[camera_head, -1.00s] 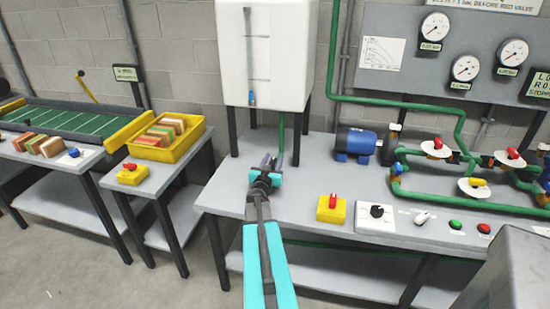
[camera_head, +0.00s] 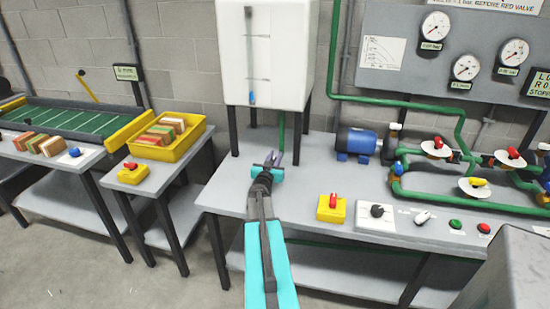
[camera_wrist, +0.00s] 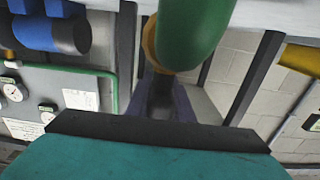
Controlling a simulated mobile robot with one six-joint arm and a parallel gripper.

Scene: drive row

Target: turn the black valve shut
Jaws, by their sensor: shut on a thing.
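My gripper (camera_head: 272,158) is at the bench under the white tank (camera_head: 268,60), beside the green pipe that comes down from the tank. In the wrist view the fingers (camera_wrist: 160,105) are closed around a dark part, the black valve (camera_wrist: 161,92), just below a yellow collar and the end of a green pipe (camera_wrist: 190,30). Only part of the valve shows between the fingers. In the head view my gripper hides it, so its exact angle cannot be told.
To the right on the bench are a yellow box with a red switch (camera_head: 331,208), a white panel with a black knob (camera_head: 377,211), a blue motor (camera_head: 356,142) and green pipework with several valves. A yellow crate (camera_head: 166,138) stands on the left bench.

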